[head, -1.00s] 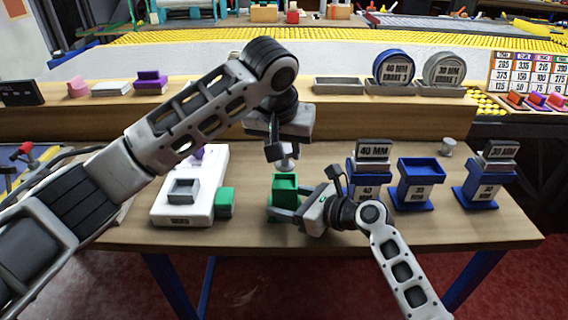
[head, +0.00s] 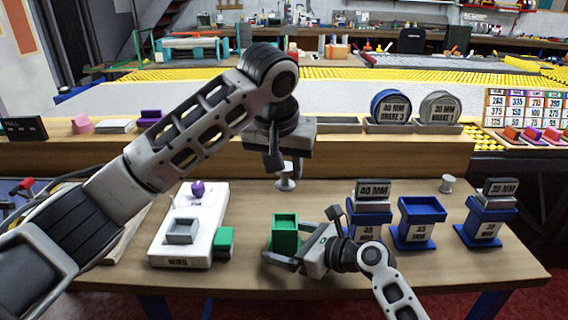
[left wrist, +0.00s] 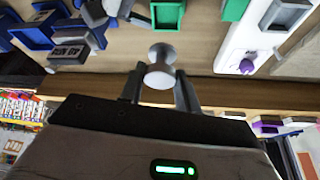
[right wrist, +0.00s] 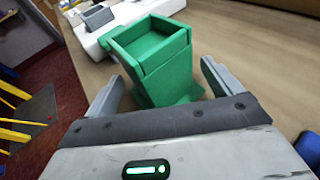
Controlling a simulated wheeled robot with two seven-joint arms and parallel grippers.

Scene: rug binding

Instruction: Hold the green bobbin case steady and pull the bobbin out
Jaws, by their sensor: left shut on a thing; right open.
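The green bobbin case (head: 285,229) stands upright on the table in the head view, its open top facing up and its inside empty. My left gripper (head: 281,166) is shut on the silver bobbin (head: 285,183) and holds it upright above and behind the case, clear of it. The bobbin also shows between the fingers in the left wrist view (left wrist: 160,70). My right gripper (head: 288,254) is open low at the case. In the right wrist view the case (right wrist: 165,65) stands between the spread fingers, with a gap on each side.
A white device (head: 190,240) with a grey socket and a green block stands left of the case. Blue stands (head: 418,220) are on the right, with a small silver spool (head: 447,183) behind. A raised wooden ledge (head: 350,150) runs along the back.

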